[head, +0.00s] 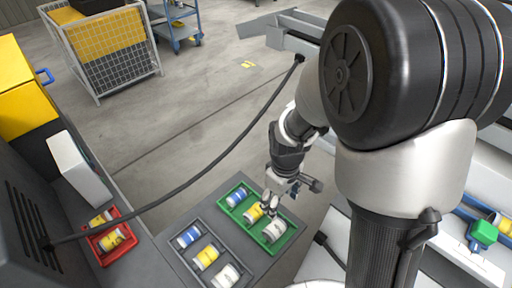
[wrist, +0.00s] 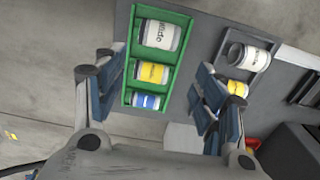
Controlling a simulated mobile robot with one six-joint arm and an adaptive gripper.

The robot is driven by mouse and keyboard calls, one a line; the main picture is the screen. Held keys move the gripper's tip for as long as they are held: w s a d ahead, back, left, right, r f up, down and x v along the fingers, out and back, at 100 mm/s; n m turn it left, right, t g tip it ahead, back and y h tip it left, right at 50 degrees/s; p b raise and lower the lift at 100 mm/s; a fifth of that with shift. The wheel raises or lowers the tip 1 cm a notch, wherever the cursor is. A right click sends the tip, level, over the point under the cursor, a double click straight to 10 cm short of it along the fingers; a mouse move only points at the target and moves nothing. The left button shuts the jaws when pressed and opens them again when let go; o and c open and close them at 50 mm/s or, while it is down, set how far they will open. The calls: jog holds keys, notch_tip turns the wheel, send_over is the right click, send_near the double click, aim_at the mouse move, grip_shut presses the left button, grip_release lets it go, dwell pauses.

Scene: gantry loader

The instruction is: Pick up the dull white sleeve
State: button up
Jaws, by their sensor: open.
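Two white sleeves are in view, and I cannot tell which is the dull one. One white sleeve (head: 274,232) lies in the near right end of the green tray (head: 288,238); it also shows at the top of that tray in the wrist view (wrist: 157,35). The other white sleeve (head: 226,276) lies in the grey tray (head: 238,262), and at right in the wrist view (wrist: 249,58). My gripper (head: 269,207) is open and empty above the green tray, close to its yellow and white sleeves. In the wrist view its fingers stand apart on either side of the tray.
The green tray also holds a blue sleeve (head: 237,197) and a yellow sleeve (head: 253,212). The grey tray holds another blue (head: 189,236) and yellow sleeve (head: 206,257). A red tray (head: 106,236) with yellow sleeves stands left. A black cable (head: 215,167) arcs across the floor area.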

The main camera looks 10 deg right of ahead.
aim_at(276, 226)
jog(key=shift+o, duration=0.6)
jog(key=shift+w+f, duration=0.15)
jog(key=shift+f, duration=0.25)
jog(key=o, duration=0.4)
notch_tip(276, 226, down, 12)
jog(key=b, duration=0.2)
jog(key=shift+d+r+b, duration=0.1)
jog(key=shift+d+b, duration=0.05)
jog(key=shift+b, duration=0.2)
jog(key=shift+f+b, duration=0.65)
jog(key=shift+f, duration=2.1)
